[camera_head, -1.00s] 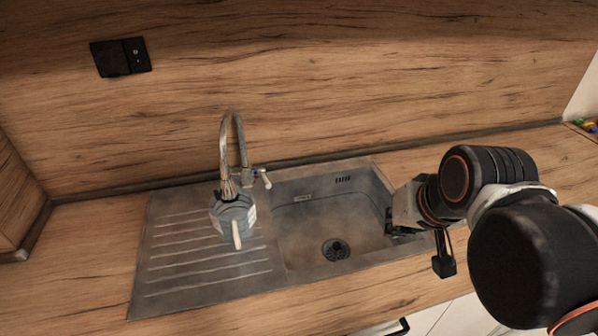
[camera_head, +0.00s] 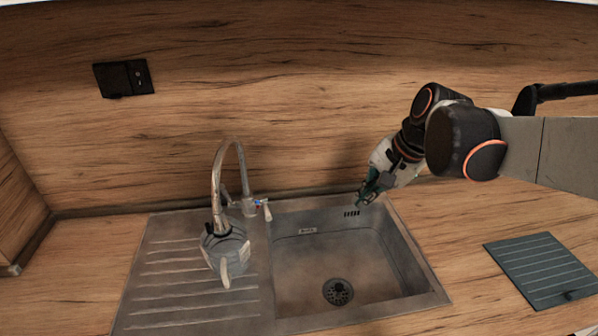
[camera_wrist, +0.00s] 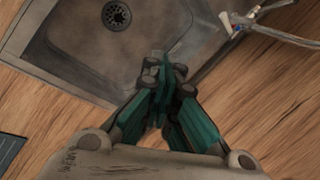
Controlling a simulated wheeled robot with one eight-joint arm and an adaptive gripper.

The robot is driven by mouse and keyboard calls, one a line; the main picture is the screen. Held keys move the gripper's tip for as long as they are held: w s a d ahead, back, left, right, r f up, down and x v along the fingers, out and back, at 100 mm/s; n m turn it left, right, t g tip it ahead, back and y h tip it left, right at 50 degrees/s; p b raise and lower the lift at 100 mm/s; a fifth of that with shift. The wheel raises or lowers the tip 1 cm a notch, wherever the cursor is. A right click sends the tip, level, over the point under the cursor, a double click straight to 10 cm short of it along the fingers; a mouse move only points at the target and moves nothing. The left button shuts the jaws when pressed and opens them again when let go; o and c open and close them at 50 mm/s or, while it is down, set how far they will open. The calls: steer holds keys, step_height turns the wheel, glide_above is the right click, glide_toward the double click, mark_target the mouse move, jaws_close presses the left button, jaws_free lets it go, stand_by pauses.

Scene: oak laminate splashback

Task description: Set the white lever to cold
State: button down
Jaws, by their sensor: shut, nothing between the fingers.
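The white lever (camera_head: 267,213) is on the right side of the chrome faucet (camera_head: 243,170) at the back of the sink, with small red and blue marks beside it. The faucet and lever also show at the top right of the wrist view, where the lever (camera_wrist: 227,23) points down and left. My gripper (camera_head: 364,202) is shut and empty, with green fingers, over the sink's back right corner. It is well to the right of the lever and apart from it. The fingers (camera_wrist: 163,68) show in the middle of the wrist view.
A grey pitcher (camera_head: 226,250) stands under the spout on the ribbed drainboard (camera_head: 165,290). The sink basin (camera_head: 310,265) is empty. A dark ribbed board (camera_head: 540,270) lies on the counter at right. A black socket (camera_head: 124,78) is on the splashback.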

mark_target(265, 210)
steer(key=w+a+f+m+g+y, duration=0.45)
steer(key=w+a+f+m, duration=0.25)
steer(key=w+a+f, duration=0.75)
steer(key=s+a+f+b, duration=0.25)
steer(key=a+f, duration=0.25)
steer(key=f, duration=0.5)
steer(key=shift+g+h, duration=0.35)
steer(key=shift+g, duration=0.1)
steer(key=r, duration=0.1)
steer(key=a+r+b, duration=0.1)
steer(key=r, duration=0.1)
steer(key=shift+w+a+r, duration=0.35)
steer(key=shift+a, duration=0.05)
